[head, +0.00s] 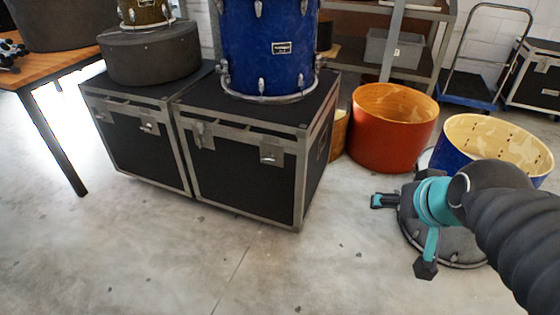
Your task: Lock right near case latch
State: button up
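Two black road cases with metal edging stand side by side on the floor, a left case (140,151) and a right case (243,186). The right case's front carries a left latch (201,135) and a right latch (271,156), just below the lid seam. The left latch looks taller and the right one squarer; I cannot tell whether either is locked. My gripper (405,235), teal with dark fingertips, is at the right, well apart from the cases. Its fingers are spread wide with nothing between them.
A blue drum (270,50) stands on the right case. A round dark case (150,55) sits on the left one. An orange drum shell (388,135) and a blue shell (480,140) stand at right. A dark disc (460,248) lies below my arm. Front floor is clear.

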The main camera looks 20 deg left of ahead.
aim_at(268, 161)
jog(key=w+a+f+t+y+b, duration=0.1)
jog(key=w+a+f+t+b, duration=0.15)
jog(key=w+a, duration=0.8)
jog(key=w+a+f+t+y+b, duration=0.1)
jog(key=w+a+f+t+y, duration=0.15)
jog(key=w+a, duration=0.85)
jog(key=s+a+f+t+h+b, duration=0.2)
jog(key=a+f+t+h, duration=0.1)
jog(key=a+f, duration=0.55)
jog(key=s+a+f+t+h+b, duration=0.15)
jog(key=a+f+h, duration=0.25)
jog(key=a+f, duration=0.5)
jog(key=shift+t, duration=0.45)
jog(key=w+d, duration=0.1)
jog(key=w, duration=0.8)
jog(key=w+d, duration=0.1)
jog(key=w, duration=0.3)
jog(key=shift+w+d+f, duration=0.25)
jog(key=shift+w+d, duration=0.05)
jog(key=c, duration=1.2)
